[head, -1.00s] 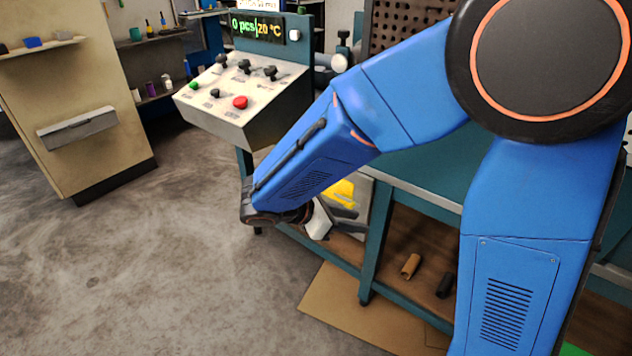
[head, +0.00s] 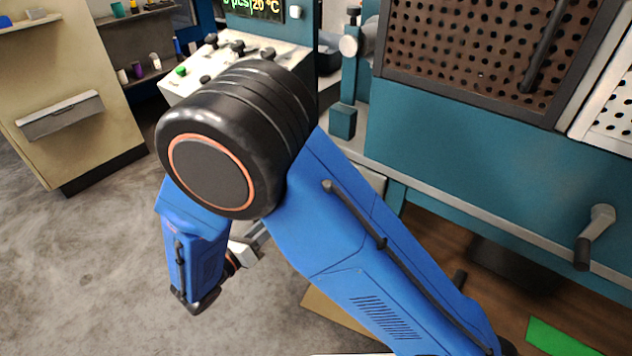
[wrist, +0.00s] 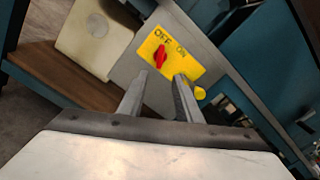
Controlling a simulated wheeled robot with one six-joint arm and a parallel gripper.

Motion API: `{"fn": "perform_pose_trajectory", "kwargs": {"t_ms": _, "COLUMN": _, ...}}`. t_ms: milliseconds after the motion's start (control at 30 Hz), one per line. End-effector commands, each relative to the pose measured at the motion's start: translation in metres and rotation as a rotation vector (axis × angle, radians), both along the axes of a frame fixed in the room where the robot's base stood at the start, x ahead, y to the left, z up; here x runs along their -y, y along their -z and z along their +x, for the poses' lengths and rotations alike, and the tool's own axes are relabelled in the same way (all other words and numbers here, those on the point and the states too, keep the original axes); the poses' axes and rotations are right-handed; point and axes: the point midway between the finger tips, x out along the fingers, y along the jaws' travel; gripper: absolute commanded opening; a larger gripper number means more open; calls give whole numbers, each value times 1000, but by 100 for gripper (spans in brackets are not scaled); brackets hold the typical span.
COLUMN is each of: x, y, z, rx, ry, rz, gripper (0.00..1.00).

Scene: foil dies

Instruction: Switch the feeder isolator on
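The feeder isolator is a yellow plate (wrist: 183,67) marked OFF and ON, on a grey panel in the wrist view. Its red handle (wrist: 160,57) has its upper end towards the OFF mark. A small yellow round part (wrist: 200,93) sits at the plate's lower right corner. My gripper (wrist: 161,76) is open, its two fingers apart with nothing between them. In the picture the fingertips lie just below the handle, one to each side. I cannot tell how far they are from the plate. In the head view my arm hides the isolator and most of the gripper.
A cream box (wrist: 97,35) is beside the grey panel in the wrist view. The control console (head: 183,82) stands behind my arm in the head view. The teal machine front (head: 460,150) with a crank handle (head: 600,225) is at right. Open floor lies at left.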

Motion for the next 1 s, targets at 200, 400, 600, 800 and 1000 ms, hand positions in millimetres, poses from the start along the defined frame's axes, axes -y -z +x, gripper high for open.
{"fn": "perform_pose_trajectory", "kwargs": {"t_ms": 200, "x": 14, "y": 0, "z": 18, "rx": 0, "ry": 3, "rz": -1, "gripper": 31}}
{"fn": "perform_pose_trajectory", "kwargs": {"t_ms": 400, "x": 37, "y": 0, "z": 45, "rx": -1, "ry": 5, "rz": -1, "gripper": 31}}
{"fn": "perform_pose_trajectory", "kwargs": {"t_ms": 600, "x": 58, "y": 0, "z": 72, "rx": 0, "ry": 6, "rz": 2, "gripper": 31}}
{"fn": "perform_pose_trajectory", "kwargs": {"t_ms": 800, "x": 79, "y": 0, "z": 99, "rx": 0, "ry": 5, "rz": 1, "gripper": 31}}
{"fn": "perform_pose_trajectory", "kwargs": {"t_ms": 1000, "x": 95, "y": 0, "z": 121, "rx": 0, "ry": 4, "rz": 1, "gripper": 31}}
